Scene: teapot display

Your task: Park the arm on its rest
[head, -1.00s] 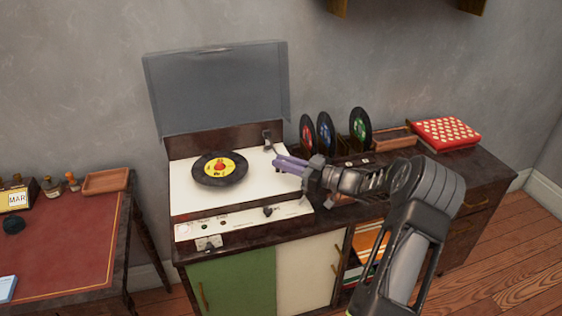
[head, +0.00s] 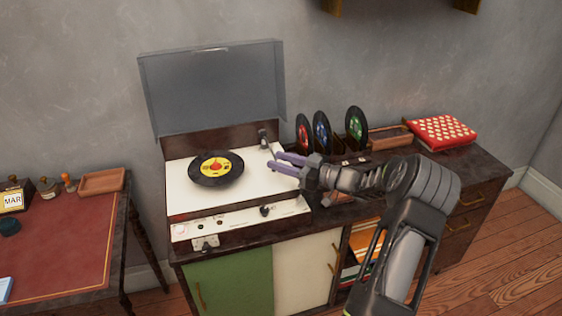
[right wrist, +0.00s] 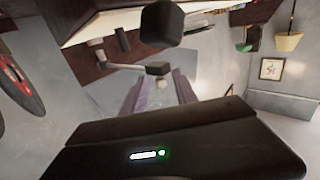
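The record player (head: 240,190) stands on the cabinet with its lid up and a black record with a yellow label (head: 217,168) on it. The tonearm (head: 264,141) is at the player's back right, clear of the record; it is too small to tell whether it sits in its rest. In the right wrist view a grey rod with a dark end, likely the tonearm (right wrist: 125,66), lies just beyond the fingertips. My right gripper (head: 273,159) is open and empty, over the player's right side, with a gap between its purple fingers (right wrist: 160,88). My left gripper is out of view.
Several upright records (head: 322,132) stand behind my right gripper. A wooden tray (head: 390,137) and a red dotted box (head: 442,131) are farther right. The raised lid (head: 215,90) closes off the back. A red-topped desk (head: 60,245) is at left.

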